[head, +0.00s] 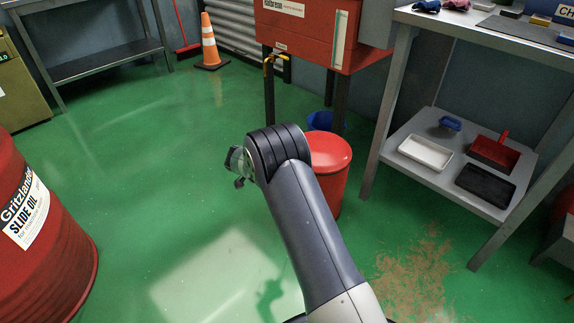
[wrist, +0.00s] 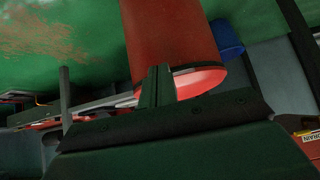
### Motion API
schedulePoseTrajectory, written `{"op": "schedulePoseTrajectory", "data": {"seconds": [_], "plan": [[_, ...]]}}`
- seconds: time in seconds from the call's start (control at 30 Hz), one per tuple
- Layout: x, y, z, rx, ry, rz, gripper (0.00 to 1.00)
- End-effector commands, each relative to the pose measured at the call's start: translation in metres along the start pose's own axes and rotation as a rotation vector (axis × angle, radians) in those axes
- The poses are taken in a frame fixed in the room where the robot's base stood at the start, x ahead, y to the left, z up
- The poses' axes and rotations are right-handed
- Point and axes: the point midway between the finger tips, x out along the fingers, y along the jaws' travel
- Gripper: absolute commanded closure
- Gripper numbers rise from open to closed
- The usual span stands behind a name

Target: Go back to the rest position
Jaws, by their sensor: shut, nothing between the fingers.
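My arm reaches up and forward from the bottom of the head view, bent at its dark elbow. Only a small part of my wrist shows beyond the elbow, at its left, and my gripper's fingers cannot be made out there. In the wrist view my gripper (wrist: 156,86) is shut and empty, its dark fingers together in front of a red bin (wrist: 172,35). That view is tilted far over. The red bin, with its brighter red lid, stands on the floor just behind my arm in the head view (head: 330,165). Whether anything touches it cannot be told.
A steel cart (head: 455,180) with trays on its lower shelf stands at the right. A red drum (head: 60,265) is at the left. A red cabinet (head: 305,35), a blue bucket (head: 320,121) and an orange cone (head: 208,45) are behind. The green floor left of my arm is clear.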

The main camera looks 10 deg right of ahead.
Motion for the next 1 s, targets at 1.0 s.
{"op": "schedulePoseTrajectory", "data": {"seconds": [1.0], "plan": [[0.003,-0.001,-0.004,0.006,0.003,-0.001,1.00]]}}
